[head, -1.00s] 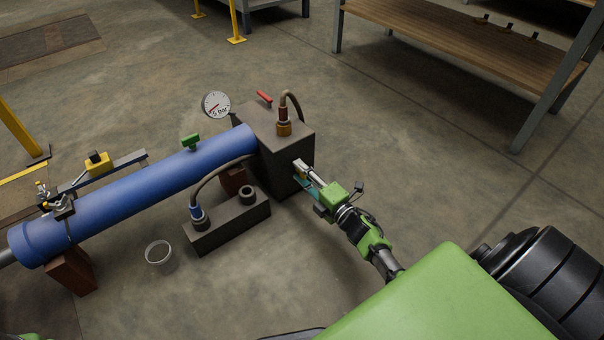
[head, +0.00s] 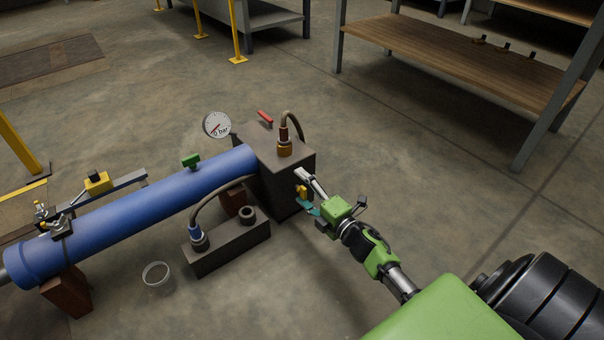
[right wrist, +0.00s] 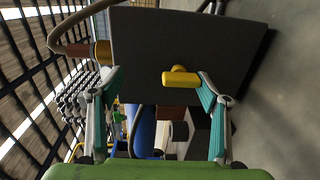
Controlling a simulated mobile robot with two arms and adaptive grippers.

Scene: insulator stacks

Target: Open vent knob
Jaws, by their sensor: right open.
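The vent knob is a small yellow knob (head: 301,191) on the near right face of a dark block (head: 283,150). In the right wrist view the yellow knob (right wrist: 181,77) sticks out from the block's dark face. My right gripper (head: 304,190) is open at the knob; in the right wrist view its two fingers (right wrist: 158,85) stand wide apart. The knob lies between them, closer to the right finger, and I cannot tell whether it touches. A gauge (head: 217,125) above the block reads 0 bar. My left gripper is not visible.
A blue cylinder (head: 140,205) runs left from the block on brown supports. A wooden-topped bench (head: 450,60) is at the back right.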

